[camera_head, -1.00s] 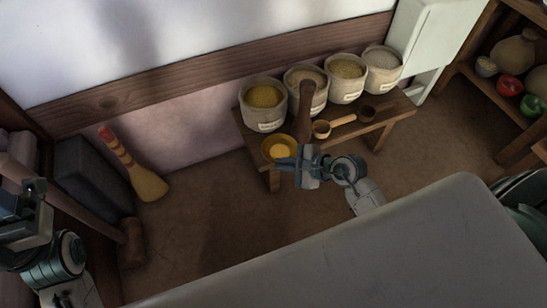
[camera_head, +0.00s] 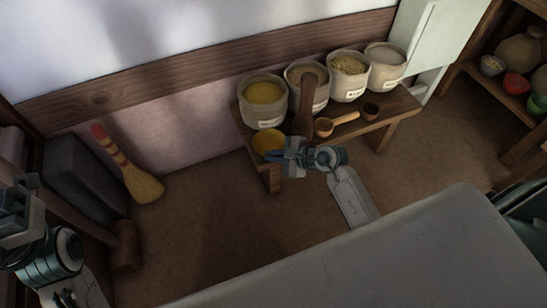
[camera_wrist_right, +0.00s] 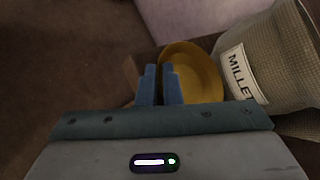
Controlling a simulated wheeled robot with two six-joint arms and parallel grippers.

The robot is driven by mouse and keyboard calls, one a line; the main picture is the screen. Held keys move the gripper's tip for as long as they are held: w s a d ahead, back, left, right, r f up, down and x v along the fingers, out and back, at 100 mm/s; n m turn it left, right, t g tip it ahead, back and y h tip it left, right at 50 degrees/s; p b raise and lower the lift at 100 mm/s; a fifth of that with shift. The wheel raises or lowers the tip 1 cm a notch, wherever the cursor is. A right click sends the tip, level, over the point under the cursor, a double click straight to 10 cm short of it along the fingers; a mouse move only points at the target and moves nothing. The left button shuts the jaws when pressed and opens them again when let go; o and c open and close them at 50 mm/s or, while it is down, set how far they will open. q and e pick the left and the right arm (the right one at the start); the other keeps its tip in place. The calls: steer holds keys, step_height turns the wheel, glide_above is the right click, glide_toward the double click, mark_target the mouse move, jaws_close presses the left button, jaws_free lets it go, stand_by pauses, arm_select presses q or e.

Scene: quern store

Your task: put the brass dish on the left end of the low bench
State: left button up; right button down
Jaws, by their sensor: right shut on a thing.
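The brass dish (camera_head: 268,141) is a round, shallow yellow dish at the left end of the low bench (camera_head: 409,100), in front of the leftmost sack. My right gripper (camera_head: 281,153) is shut on its rim. In the right wrist view the dish (camera_wrist_right: 203,75) looks roughly level, and the two blue fingers of the gripper (camera_wrist_right: 162,85) close on its near-left rim. I cannot tell whether the dish touches the bench top or is just above it. My left gripper (camera_head: 20,205) is at the left edge, far from the bench; its jaws are unclear.
Several labelled grain sacks (camera_head: 264,105) line the bench's back; one label reads MILLET (camera_wrist_right: 238,72). A brown wooden handle (camera_head: 306,104) rises beside my right gripper. A wooden scoop (camera_head: 338,124) and small dark cup (camera_head: 371,111) lie rightward.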

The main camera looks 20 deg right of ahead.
steer(key=c, duration=1.6)
jaws_free()
